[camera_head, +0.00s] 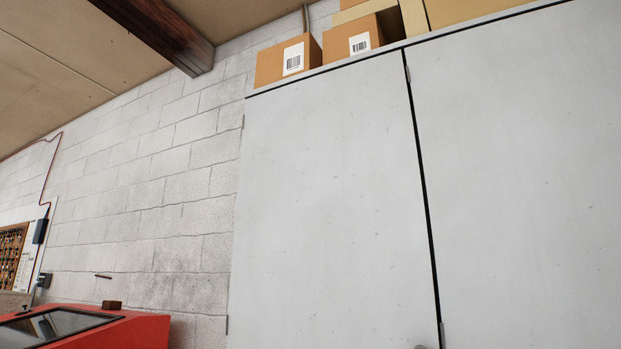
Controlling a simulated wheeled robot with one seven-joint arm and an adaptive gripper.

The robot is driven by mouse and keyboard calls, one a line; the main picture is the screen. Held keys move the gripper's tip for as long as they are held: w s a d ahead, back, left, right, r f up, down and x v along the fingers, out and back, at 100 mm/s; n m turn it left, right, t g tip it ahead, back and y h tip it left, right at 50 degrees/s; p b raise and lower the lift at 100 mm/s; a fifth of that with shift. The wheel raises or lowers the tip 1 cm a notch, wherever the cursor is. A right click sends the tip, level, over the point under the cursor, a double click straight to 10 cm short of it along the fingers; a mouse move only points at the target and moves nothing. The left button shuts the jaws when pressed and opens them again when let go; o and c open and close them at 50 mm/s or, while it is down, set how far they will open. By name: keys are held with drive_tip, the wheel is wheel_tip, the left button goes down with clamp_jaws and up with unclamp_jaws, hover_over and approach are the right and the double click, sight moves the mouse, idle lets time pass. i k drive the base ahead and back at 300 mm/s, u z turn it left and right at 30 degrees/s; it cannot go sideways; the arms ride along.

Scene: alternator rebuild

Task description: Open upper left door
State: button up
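A tall pale grey cabinet fills the middle and right of the head view. Its upper left door (330,210) is flush with the front and looks shut. A dark narrow gap parts it from the right door (525,170). A small grey metal piece, perhaps a handle (420,347), just shows at the bottom edge, near the left door's right side; most of it is cut off. Hinge-like strips show along the left door's left edge. My gripper is not in view.
Cardboard boxes (277,69) with barcode labels stand on top of the cabinet. A red machine or cabinet with a dark window (140,331) stands at the lower left. A white block wall (150,200) is behind. A wooden beam (160,35) crosses the ceiling.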

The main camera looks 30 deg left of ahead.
sight(332, 247)
drive_tip(key=k, duration=1.3)
drive_tip(key=u, duration=0.8)
drive_tip(key=i, duration=1.05)
drive_tip(key=z, duration=0.2)
